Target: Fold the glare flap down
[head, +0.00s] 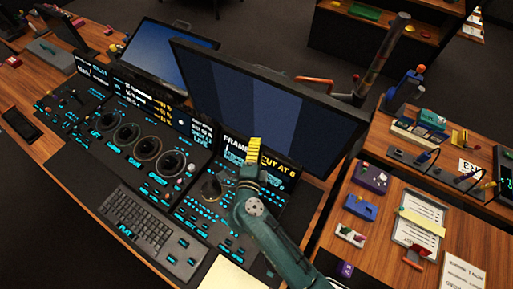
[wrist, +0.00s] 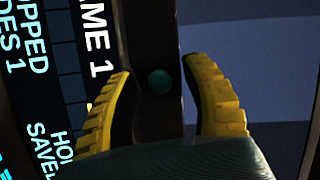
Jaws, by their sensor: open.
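My gripper (head: 255,146) has yellow ribbed fingers and hangs over the small lettered displays, in front of the large monitor's lower edge. In the wrist view my gripper (wrist: 158,67) is open, with a gap between its fingers. A dark strip (wrist: 150,25) runs between the lettered display (wrist: 72,55) and the blue monitor screen (wrist: 240,60). A round teal spot (wrist: 159,81) shows on this strip between the fingers. I cannot tell for sure whether the strip is the glare flap or the monitor's frame. No contact is visible. In the head view the arm and fingers hide this spot.
The large monitor (head: 262,100) rises close behind my gripper. The console has several round dials, a trackball (head: 211,187) and a keyboard (head: 140,222). A second monitor (head: 170,55) stands at left. The right desk holds a clipboard (head: 419,220) and small boxes.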

